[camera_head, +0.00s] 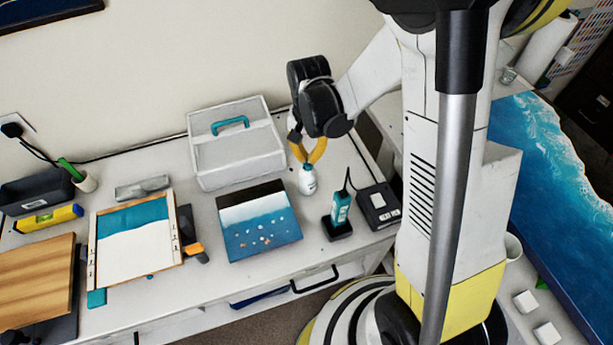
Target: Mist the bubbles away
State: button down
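A small white spray bottle (307,182) with a dark label mark is upright near the back of the white bench, by the right edge of the resin panel. My gripper (308,161) reaches down from above. Its yellow fingers come together at the bottle's top and appear shut on it. Whether the bottle's base touches the bench is hard to tell. The resin panel (258,228) has a black band, a white band and a blue part with several pale and orange spots on it. Bubbles are too small to make out for sure.
A teal device (341,208) stands in a black holder, beside a dark box (379,206). A grey case with a teal handle (237,150) stands behind the panel. A framed panel (135,240) and a wooden board (35,270) lie left. A blue resin table (560,190) is at right.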

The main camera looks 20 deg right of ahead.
jog(key=shift+f, duration=0.2)
dwell(0.5)
jog(key=shift+f+b, duration=0.9)
jog(key=shift+b, duration=0.2)
jog(key=shift+r, duration=0.25)
jog(key=shift+r+p, duration=0.75)
jog(key=shift+r, duration=0.1)
